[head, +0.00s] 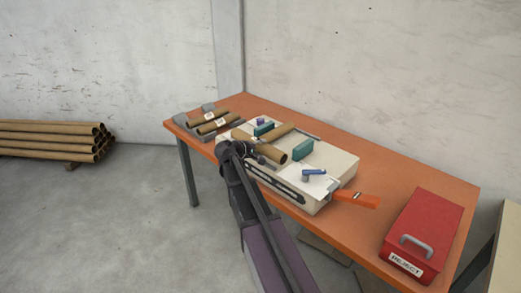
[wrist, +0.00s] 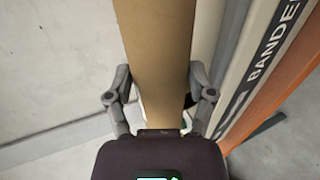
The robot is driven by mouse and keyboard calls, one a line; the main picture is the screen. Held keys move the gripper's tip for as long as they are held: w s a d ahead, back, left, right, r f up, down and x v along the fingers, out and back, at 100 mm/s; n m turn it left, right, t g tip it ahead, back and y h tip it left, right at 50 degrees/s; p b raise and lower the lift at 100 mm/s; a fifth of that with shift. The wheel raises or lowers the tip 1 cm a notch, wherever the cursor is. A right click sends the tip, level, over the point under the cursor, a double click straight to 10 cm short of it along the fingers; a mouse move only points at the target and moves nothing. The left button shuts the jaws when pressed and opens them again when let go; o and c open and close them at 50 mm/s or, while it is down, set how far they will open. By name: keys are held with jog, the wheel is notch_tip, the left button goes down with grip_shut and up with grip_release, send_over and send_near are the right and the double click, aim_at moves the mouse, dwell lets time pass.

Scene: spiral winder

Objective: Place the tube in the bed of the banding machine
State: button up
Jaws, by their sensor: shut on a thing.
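The banding machine (head: 335,168) is a cream box on the orange table, with two teal blocks (head: 303,150) on top. My gripper (head: 243,149) is at its front left edge, shut on a brown tube (head: 272,154). In the wrist view the held tube (wrist: 152,60) runs up the picture between the fingers of my gripper (wrist: 160,80), beside the machine's BANDER strip (wrist: 262,60). Another brown tube section (head: 280,131) shows between the teal blocks. I cannot tell whether the held tube touches the machine. My arm hides part of the machine's front.
Two labelled tubes (head: 213,126) lie on a grey rack at the table's left end. A red REJECT box (head: 430,232) stands at the right end. An orange handle (head: 356,199) sticks out from the machine's right. The table (head: 400,185) is clear between machine and box.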

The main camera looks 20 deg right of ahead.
jog(key=shift+f+b, duration=0.45)
jog(key=shift+f, duration=0.05)
jog(key=o, duration=1.1)
jog(key=shift+r, duration=0.2)
jog(key=shift+r+p, duration=0.35)
jog(key=shift+p, duration=0.15)
jog(key=shift+s+a+r, duration=0.1)
jog(key=shift+a+r, duration=0.1)
jog(key=p+v, duration=0.4)
jog(key=v, duration=0.7)
jog(key=shift+s+a, duration=0.15)
jog(key=shift+a, duration=0.05)
jog(key=shift+f, duration=0.15)
